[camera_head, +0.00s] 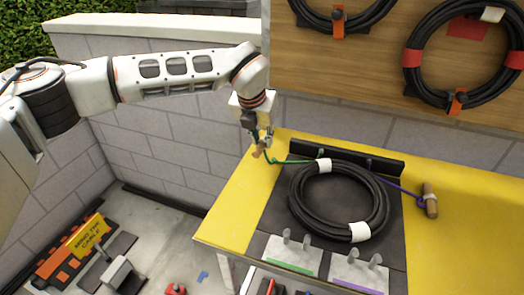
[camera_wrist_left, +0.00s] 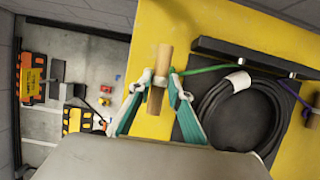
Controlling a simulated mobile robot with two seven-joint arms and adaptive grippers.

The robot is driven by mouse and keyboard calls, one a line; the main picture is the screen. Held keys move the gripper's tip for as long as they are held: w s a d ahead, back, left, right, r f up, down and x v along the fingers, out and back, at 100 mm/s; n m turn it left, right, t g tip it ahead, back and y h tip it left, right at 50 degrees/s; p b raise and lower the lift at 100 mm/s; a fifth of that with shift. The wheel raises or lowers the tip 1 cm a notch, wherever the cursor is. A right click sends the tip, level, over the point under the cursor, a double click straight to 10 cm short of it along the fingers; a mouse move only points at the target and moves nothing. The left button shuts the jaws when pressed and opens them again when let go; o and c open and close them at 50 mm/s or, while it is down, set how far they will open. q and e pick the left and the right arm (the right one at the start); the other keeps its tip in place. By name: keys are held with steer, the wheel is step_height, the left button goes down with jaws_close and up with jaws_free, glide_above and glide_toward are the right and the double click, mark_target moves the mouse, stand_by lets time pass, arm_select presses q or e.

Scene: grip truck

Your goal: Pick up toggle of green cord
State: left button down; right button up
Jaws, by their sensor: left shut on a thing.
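The green cord (camera_head: 292,162) runs left from the black bar to a wooden toggle (camera_head: 258,151). In the left wrist view the toggle (camera_wrist_left: 158,78) is a short wooden rod between the fingertips. My left gripper (camera_head: 264,143) is shut on the toggle above the yellow table's left part. The green cord also shows in the left wrist view (camera_wrist_left: 205,69), leading right from the gripper. A purple cord (camera_head: 405,190) with its own wooden toggle (camera_head: 430,200) lies to the right. My right gripper is in neither view.
A coiled black cable (camera_head: 296,205) with white bands lies on a dark mat on the yellow table (camera_head: 478,235). Behind it stand a black bar (camera_head: 345,157) and a wooden board (camera_head: 385,60) with hung cables. Orange-and-black gear (camera_head: 70,245) sits on the floor at left.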

arm_select(q)
step_height(320, 180, up, 13)
steer(key=b, duration=0.2)
glide_above(262, 141)
steer(key=shift+f, duration=4.35)
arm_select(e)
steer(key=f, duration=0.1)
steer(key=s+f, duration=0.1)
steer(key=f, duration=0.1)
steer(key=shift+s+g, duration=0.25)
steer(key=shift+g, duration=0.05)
arm_select(q)
steer(key=shift+f, duration=0.65)
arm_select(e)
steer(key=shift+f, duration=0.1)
